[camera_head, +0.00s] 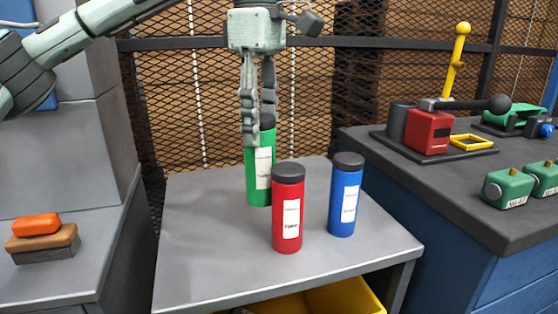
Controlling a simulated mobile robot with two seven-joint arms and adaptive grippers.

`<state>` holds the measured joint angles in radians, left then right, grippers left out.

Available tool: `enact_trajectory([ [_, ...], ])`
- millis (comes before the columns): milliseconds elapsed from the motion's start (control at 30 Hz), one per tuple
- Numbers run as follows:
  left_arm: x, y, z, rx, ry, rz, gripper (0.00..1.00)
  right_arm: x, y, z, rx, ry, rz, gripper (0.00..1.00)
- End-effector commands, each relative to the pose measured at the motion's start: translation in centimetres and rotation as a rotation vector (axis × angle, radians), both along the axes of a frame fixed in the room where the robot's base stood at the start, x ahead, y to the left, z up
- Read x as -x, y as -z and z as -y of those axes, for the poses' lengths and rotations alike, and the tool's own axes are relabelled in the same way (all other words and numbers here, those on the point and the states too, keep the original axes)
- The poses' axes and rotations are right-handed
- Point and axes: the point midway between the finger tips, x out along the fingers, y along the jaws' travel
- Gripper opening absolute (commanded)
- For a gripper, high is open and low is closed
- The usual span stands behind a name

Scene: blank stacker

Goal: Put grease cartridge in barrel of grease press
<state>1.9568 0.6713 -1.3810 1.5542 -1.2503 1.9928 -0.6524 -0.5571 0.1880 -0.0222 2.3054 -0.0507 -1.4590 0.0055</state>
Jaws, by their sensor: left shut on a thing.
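Three upright cylinders with dark caps and white labels are at the grey table: a green one (258,180) at the back, a red one (287,215) in front and a blue one (345,200) to the right. The label text is too small to read. My left gripper (258,118) points down from above and is shut on the green cylinder near its cap. I cannot tell whether its base touches the table. My right gripper is not in view.
The grey table (200,255) is clear at left and front; a yellow bin (345,297) sits beneath it. Green blocks (508,188) and a green device (513,115) are on the right bench. An orange-topped brush or block (36,225) lies at far left. Wire mesh stands behind.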

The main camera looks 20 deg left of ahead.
Motion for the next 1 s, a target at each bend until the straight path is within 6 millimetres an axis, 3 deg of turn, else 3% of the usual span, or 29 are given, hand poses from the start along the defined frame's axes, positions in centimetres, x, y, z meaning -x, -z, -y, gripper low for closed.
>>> enact_trajectory([
  [100, -2.1, 1.2, 1.0, 0.000, 0.000, 0.001, 0.00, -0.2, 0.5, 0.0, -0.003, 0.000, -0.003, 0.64],
  [300, -3.8, 2.3, 1.7, 0.001, 0.000, 0.002, 0.00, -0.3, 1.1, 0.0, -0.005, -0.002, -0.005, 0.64],
  [700, -3.9, 6.4, 1.7, 0.001, -0.001, 0.003, 0.00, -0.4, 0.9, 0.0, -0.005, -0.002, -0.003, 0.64],
  [1000, -3.9, 6.6, 1.7, 0.002, 0.000, 0.003, 0.00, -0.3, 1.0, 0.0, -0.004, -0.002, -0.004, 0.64],
])
